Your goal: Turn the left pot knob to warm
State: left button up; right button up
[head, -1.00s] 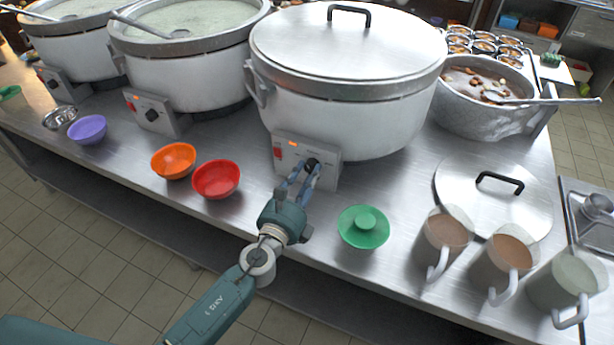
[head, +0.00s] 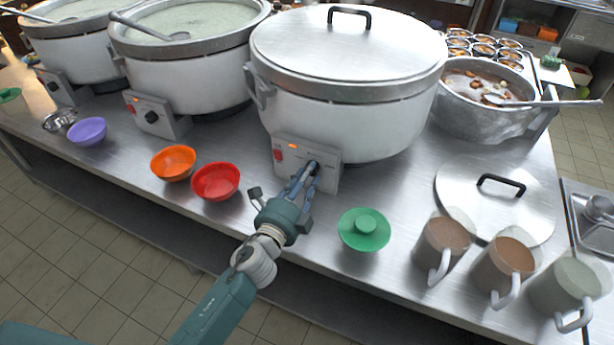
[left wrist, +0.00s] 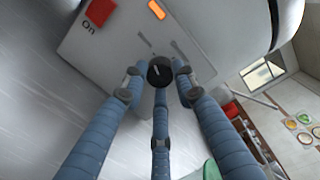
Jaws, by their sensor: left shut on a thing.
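A big white pot (head: 350,115) with a metal lid stands at the front, with a control box (head: 327,178) low on its side. My left gripper (head: 311,168) is shut on this box's black knob (left wrist: 161,69), its blue fingers around the knob. The left wrist view shows a pale pointer mark on the knob face, a lit orange lamp (left wrist: 157,9) and a red switch (left wrist: 99,12) above "On". The knob's label text is too small to read. Two open white pots, one in the middle (head: 185,75) and one at far left (head: 75,55), have their own boxes and knobs. My right gripper is out of view.
Orange (head: 173,163), red (head: 216,182) and purple (head: 88,132) bowls stand along the front edge left of my arm.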

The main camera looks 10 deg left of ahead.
pick_arm(q)
jog(key=shift+n, duration=0.3)
dwell(0.4)
jog(key=o, duration=1.1)
jog(key=shift+o, duration=0.2)
jog(key=v, duration=1.2)
